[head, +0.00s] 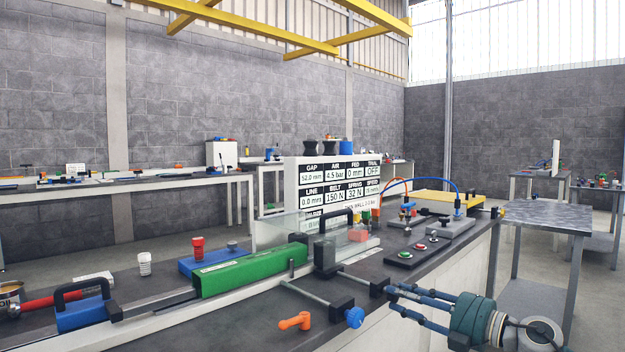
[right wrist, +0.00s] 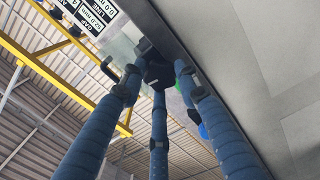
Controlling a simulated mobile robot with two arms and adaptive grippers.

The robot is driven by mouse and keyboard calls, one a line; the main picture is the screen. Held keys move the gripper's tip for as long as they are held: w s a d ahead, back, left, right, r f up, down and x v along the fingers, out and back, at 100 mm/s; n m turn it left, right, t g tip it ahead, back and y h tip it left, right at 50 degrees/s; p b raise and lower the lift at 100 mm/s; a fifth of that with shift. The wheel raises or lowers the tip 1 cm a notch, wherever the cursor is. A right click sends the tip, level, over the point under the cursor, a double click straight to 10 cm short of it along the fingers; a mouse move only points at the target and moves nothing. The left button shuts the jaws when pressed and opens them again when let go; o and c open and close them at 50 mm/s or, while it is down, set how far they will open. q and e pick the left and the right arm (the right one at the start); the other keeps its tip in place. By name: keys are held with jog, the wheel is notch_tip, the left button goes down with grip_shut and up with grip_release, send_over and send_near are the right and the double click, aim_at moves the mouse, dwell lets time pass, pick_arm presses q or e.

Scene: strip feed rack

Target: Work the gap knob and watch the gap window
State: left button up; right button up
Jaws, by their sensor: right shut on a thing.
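My right gripper (head: 391,291) reaches in from the lower right with its blue fingers at a black knob or end block (head: 377,284) on a metal rod. In the right wrist view the fingers close around this dark part (right wrist: 158,72), and their tips partly hide it. I see no label on it. A blue knob (head: 355,318) sits nearer, apart from the fingers. The gap window (head: 312,178) is at the top left of the white display panel and seems to read 52.0 mm; the digits are small. My left gripper is not in view.
A green block (head: 249,272) stands on the feed rail, with a clear guard (head: 318,228) behind. A black button box (head: 419,251) stands behind the gripper.

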jog(key=shift+f, duration=0.1)
dwell(0.4)
jog(key=o, duration=0.7)
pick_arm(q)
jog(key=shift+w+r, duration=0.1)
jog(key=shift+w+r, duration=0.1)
pick_arm(e)
jog(key=shift+s+d, duration=0.1)
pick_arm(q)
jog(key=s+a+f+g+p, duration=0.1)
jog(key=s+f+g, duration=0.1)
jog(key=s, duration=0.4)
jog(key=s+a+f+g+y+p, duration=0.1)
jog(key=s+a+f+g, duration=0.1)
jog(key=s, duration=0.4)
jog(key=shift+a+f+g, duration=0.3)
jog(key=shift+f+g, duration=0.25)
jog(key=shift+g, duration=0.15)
pick_arm(e)
jog(key=v, duration=0.5)
jog(key=shift+s+d, duration=0.3)
